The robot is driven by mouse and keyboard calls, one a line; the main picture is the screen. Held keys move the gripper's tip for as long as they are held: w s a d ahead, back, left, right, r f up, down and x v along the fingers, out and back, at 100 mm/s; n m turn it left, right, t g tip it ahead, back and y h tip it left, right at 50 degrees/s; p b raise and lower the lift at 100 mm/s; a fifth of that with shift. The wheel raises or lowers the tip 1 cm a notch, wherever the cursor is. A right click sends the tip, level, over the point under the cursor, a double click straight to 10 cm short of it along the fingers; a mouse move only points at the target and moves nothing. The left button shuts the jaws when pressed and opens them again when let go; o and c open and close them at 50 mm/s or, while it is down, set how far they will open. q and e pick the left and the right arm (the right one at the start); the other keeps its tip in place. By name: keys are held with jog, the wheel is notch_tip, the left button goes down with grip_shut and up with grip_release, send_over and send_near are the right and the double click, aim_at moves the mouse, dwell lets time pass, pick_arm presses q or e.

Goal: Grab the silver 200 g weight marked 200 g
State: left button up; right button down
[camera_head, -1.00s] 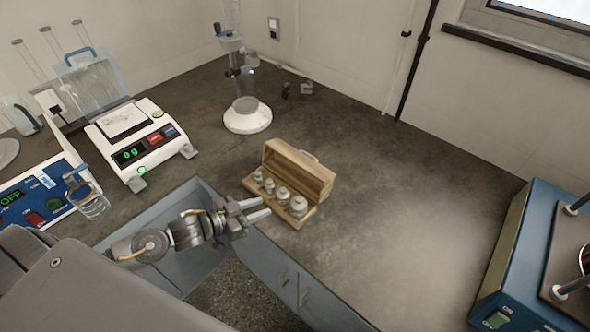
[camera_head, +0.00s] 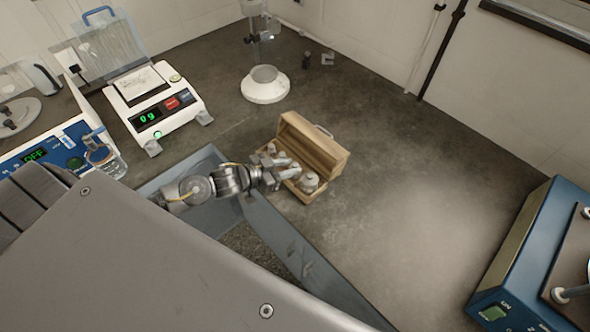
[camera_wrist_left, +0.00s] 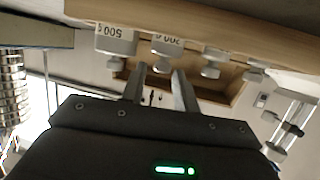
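The wooden weight box (camera_head: 322,150) stands open on the bench, with a row of silver weights in it. In the left wrist view, which shows the box upside down, the 200 g weight (camera_wrist_left: 168,46) sits second from the left, beside the larger 500 g weight (camera_wrist_left: 115,42). My left gripper (camera_head: 284,169) reaches over the box's front from the left and hides some weights in the head view. In the wrist view its two fingers (camera_wrist_left: 161,70) are apart, with the 200 g weight's knob showing between their tips. I cannot tell whether they touch it. My right gripper is out of view.
Two smaller weights (camera_wrist_left: 213,62) sit close beside the 200 g weight. A balance (camera_head: 155,105) reading 0 g stands left of the box, and a stand with a white base (camera_head: 265,88) behind. A blue machine (camera_head: 520,240) is at right. The bench between is clear.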

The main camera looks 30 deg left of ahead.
aim_at(294, 164)
pick_arm(q)
jog(key=p+x, duration=0.1)
jog(key=x, duration=0.3)
jog(key=shift+w+f+p, duration=0.1)
jog(key=shift+w+p, duration=0.25)
jog(key=shift+w+d+f, duration=0.15)
jog(key=shift+d, duration=0.05)
jog(key=shift+c, duration=0.2)
grip_shut()
